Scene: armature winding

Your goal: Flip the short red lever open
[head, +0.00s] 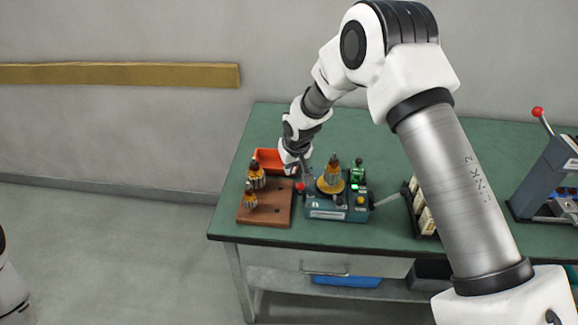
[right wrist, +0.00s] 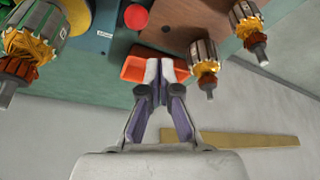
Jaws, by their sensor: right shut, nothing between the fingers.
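A small teal winding machine (head: 337,212) stands on the green bench, with a copper-wound armature (head: 332,174) upright on it. The short lever's red knob (head: 300,187) is at the machine's left side. The knob also shows as a red disc in the right wrist view (right wrist: 136,17), beyond my fingertips and a little left. The lever's stem cannot be made out. My right gripper (head: 303,172) is just behind the knob, near the orange tray. In the right wrist view its fingers (right wrist: 161,66) are together and empty, apart from the knob. My left gripper is out of view.
A brown wooden block (head: 276,212) holding two armatures (head: 256,175) stands left of the machine. An orange tray (head: 268,156) is behind it. A dark rack (head: 412,212) is to the right, and a grey press (head: 548,172) with a red-balled lever stands farther right.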

